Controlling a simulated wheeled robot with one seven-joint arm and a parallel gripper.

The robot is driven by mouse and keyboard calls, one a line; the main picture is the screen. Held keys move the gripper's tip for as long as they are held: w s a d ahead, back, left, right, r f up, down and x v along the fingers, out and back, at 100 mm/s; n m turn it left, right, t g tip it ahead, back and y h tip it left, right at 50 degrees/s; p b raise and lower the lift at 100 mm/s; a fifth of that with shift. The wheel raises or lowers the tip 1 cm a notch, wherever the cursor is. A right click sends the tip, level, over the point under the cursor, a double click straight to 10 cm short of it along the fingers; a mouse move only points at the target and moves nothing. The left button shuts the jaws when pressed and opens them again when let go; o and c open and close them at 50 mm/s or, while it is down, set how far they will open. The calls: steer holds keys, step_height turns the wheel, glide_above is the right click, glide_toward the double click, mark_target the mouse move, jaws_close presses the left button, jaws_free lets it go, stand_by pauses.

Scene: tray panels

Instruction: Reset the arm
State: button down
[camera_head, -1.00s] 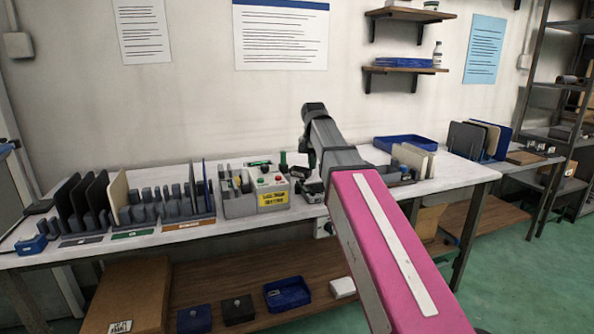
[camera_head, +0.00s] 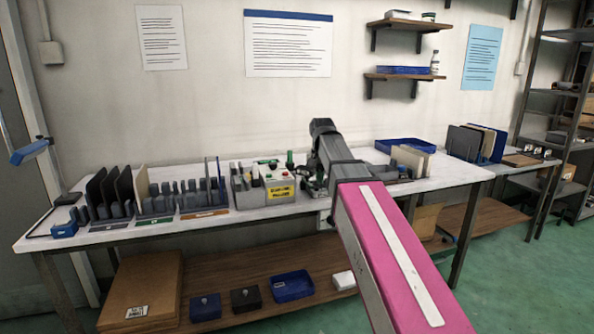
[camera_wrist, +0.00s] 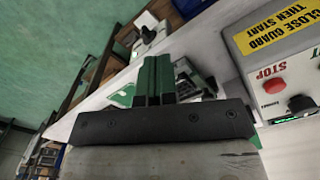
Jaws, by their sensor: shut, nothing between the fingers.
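My gripper (camera_wrist: 153,66) shows in the wrist view with its two green fingers pressed together and nothing between them. The fingers are over the white bench top (camera_wrist: 105,97), beside the grey control box (camera_wrist: 285,60) with its yellow label and red stop button. In the head view my arm reaches from the lower right over the bench (camera_head: 120,232) and bends down at its grey joint. The gripper end is largely hidden there, close to the right side of the control box (camera_head: 281,187).
Racks with upright panels (camera_head: 125,185) stand on the bench's left. A blue tray (camera_head: 405,145) and more panels (camera_head: 478,142) stand to the right. Blue and black bins (camera_head: 292,286) and a cardboard box (camera_head: 142,290) sit on the lower shelf. Green floor is free at the right.

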steer(key=s+d+f, duration=0.3)
steer(key=s+f, duration=0.2)
steer(key=f, duration=0.7)
steer(key=s+d+f+n, duration=0.1)
steer(key=s+d+f, duration=0.3)
steer(key=f, duration=0.8)
steer(key=s+d+f+n, duration=0.1)
steer(key=s+d+f, duration=0.2)
steer(key=s+f, duration=0.5)
step_height(320, 180, down, 4)
steer(key=shift+s+d+r, duration=0.1)
steer(key=shift+s+d, duration=0.05)
steer(key=shift+d, duration=0.25)
